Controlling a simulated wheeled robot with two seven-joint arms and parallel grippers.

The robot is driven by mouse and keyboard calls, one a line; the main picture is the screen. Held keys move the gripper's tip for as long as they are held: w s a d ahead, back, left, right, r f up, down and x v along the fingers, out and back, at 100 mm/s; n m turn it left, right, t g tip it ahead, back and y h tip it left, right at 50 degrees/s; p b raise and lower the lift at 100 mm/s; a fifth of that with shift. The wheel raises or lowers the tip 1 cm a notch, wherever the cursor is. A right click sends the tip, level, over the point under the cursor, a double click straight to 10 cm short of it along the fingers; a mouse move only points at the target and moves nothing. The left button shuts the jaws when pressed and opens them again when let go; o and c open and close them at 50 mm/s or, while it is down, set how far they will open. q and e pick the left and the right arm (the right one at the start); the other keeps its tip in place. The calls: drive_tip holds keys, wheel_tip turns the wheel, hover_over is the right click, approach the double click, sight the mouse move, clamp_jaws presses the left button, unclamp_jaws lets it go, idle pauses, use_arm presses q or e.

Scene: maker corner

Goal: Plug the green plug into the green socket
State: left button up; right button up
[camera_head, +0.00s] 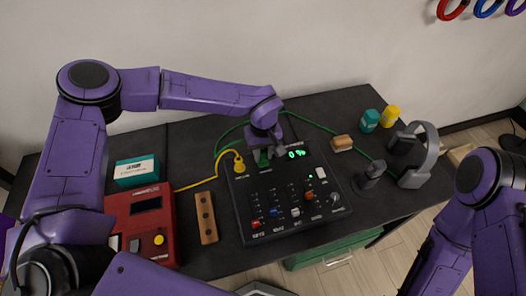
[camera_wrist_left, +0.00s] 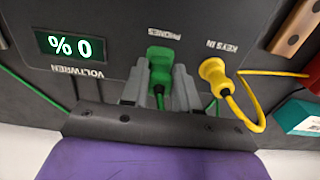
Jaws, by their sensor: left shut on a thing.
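My left gripper (camera_head: 264,156) is over the back edge of the black mixer panel (camera_head: 262,207), its fingers shut on the green plug (camera_wrist_left: 160,58). In the left wrist view the two grey fingers (camera_wrist_left: 160,82) flank the plug, and its green cable trails back beneath the gripper. The plug's front end is at the panel by the word PHONES. The green socket is not visible; the plug and fingers cover that spot. I cannot tell how deep the plug sits. My right gripper is out of view; only the right arm shows.
A yellow plug (camera_wrist_left: 212,70) sits beside the green one at KEYS IN. A lit display (camera_head: 296,154) is on the other side. A red box (camera_head: 141,222), a wooden strip (camera_head: 206,217), a teal box (camera_head: 137,170) and a headphone stand (camera_head: 421,158) stand around the mixer.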

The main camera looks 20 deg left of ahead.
use_arm(q)
drive_tip(key=shift+p, duration=0.5)
idle(0.7)
drive_tip(key=shift+p, duration=0.45)
drive_tip(key=shift+f, duration=0.6)
drive_tip(key=o, duration=1)
drive_tip(key=shift+o, duration=0.2)
